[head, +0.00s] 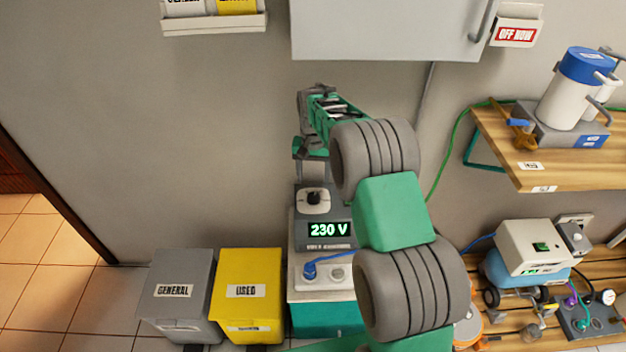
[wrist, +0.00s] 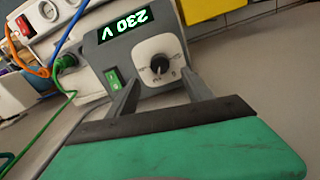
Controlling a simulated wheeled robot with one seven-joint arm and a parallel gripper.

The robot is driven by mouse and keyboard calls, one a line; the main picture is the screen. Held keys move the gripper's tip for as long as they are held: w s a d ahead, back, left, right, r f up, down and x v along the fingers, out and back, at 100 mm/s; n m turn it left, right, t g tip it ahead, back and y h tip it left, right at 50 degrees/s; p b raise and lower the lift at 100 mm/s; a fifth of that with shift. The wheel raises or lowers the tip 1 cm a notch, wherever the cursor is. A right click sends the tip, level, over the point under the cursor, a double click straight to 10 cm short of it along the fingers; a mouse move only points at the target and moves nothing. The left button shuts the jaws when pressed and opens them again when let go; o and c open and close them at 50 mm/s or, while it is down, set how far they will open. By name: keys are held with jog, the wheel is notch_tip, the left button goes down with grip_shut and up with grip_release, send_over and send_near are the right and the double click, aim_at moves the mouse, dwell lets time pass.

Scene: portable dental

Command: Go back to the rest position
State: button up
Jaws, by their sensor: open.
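My gripper (wrist: 160,92) is open and empty in the wrist view. Its two dark fingers stand apart, one on each side of the round dark knob (wrist: 158,66) on a white dial plate. I cannot tell whether they touch it. The knob belongs to a grey voltage unit (head: 298,232) whose green display (head: 328,230) reads 230 V; a lit green switch (wrist: 113,80) sits beside the knob. In the head view my arm reaches up and over, with the gripper (head: 311,165) pointing down above the knob; its fingertips are hard to make out.
A grey GENERAL bin (head: 180,270) and a yellow USED bin (head: 249,270) stand left of the unit. A grey wall cabinet (head: 385,25) hangs above my arm. A wooden shelf (head: 535,165) and equipment are at right.

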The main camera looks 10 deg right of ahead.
jog(key=s+r+n+t+p, duration=0.1)
jog(key=s+r+p, duration=0.35)
jog(key=r, duration=0.45)
jog(key=s+r+n+p, duration=0.1)
jog(key=s+r+p, duration=0.3)
jog(key=r, duration=0.5)
jog(key=s+r+n+t+p, duration=0.1)
jog(key=s+r, duration=0.3)
jog(key=s, duration=0.6)
jog(key=s+r+n+t+p, duration=0.1)
jog(key=s+r+p, duration=0.3)
jog(key=s, duration=0.6)
jog(key=shift+a+r, duration=0.15)
jog(key=shift+a, duration=0.25)
jog(key=shift+c, duration=0.3)
